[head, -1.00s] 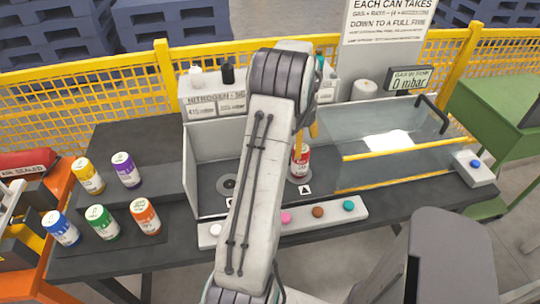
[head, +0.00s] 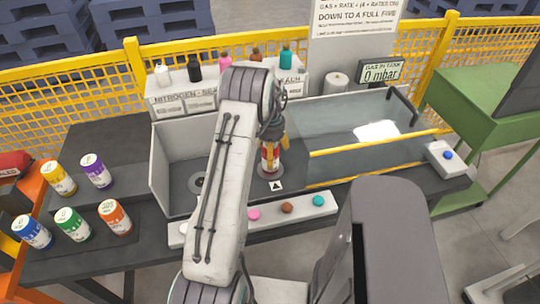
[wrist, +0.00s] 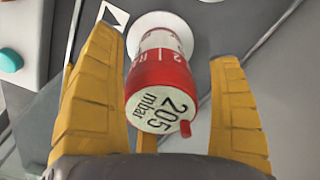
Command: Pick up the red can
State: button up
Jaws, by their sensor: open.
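The red can (head: 269,158) stands upright on a round pale pad (head: 271,171) in the bay of the bench. In the wrist view the can (wrist: 163,75) has a red and white body and a top marked "205 mbar" with a small red tab. My gripper (wrist: 160,110) is open, with one yellow finger on each side of the can and a visible gap on both sides. In the head view my gripper (head: 271,150) comes down over the can and hides part of it.
Yellow, purple, blue, green and orange cans (head: 110,215) stand at the bench's left. A clear-walled tank (head: 350,120) with yellow rails lies right of the bay. A button strip (head: 300,205) runs along the front. Small bottles (head: 193,68) stand on the rear panel.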

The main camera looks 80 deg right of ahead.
jog(key=shift+f, duration=1.35)
jog(key=shift+r, duration=0.1)
jog(key=c, duration=1.4)
